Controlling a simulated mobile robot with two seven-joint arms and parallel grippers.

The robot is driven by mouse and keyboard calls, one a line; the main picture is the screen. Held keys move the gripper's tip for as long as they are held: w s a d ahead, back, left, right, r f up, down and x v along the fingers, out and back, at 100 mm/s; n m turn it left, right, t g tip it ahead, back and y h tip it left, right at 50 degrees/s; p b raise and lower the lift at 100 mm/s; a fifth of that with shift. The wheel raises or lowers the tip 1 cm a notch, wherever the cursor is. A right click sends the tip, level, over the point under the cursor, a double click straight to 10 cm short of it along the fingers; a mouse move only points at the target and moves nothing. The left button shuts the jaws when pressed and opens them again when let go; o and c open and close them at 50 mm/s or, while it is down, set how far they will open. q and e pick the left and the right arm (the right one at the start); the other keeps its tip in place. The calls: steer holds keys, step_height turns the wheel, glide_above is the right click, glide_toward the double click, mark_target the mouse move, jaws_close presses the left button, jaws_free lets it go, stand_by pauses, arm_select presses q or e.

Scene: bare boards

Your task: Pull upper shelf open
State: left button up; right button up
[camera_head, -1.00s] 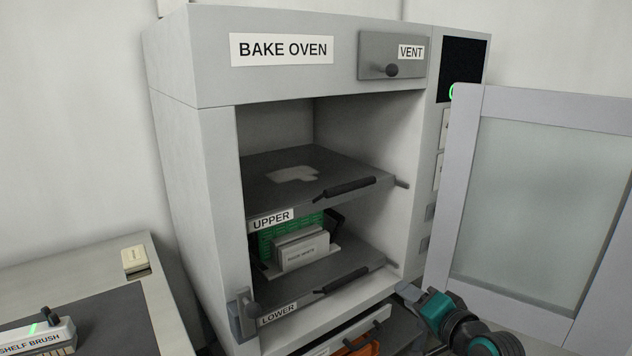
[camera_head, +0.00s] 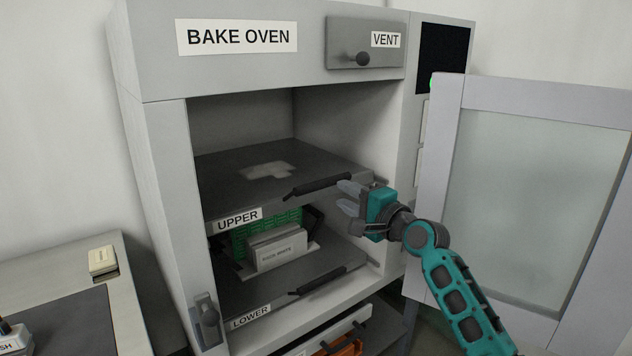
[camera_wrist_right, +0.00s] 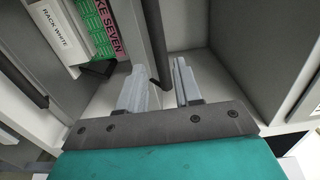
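The upper shelf (camera_head: 225,188) is a dark grey plate inside the oven, marked UPPER, with a pale patch on top. Its black bar handle (camera_head: 318,187) runs along the front edge. My right gripper (camera_head: 346,197) is open just in front of the shelf's right part, by the handle's right end. In the right wrist view its two pale fingers (camera_wrist_right: 160,88) stand apart, and a dark bar end (camera_wrist_right: 159,50), apparently the handle, shows between them, nearer the left finger. I cannot tell whether they touch. My left gripper is not in view.
The oven door (camera_head: 540,200) stands open at the right. The lower shelf (camera_head: 270,288) holds a white box (camera_head: 277,250) and green boards (camera_head: 262,230). A latch (camera_head: 207,318) sits at the oven's lower left. An orange item (camera_head: 350,347) shows below.

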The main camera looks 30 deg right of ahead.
mark_target(326, 185)
steer(key=w, duration=0.7)
steer(key=w+b, duration=0.1)
steer(key=w, duration=0.2)
steer(key=shift+w+a, duration=0.2)
steer(key=shift+a, duration=0.2)
steer(key=shift+c, duration=0.3)
jaws_close()
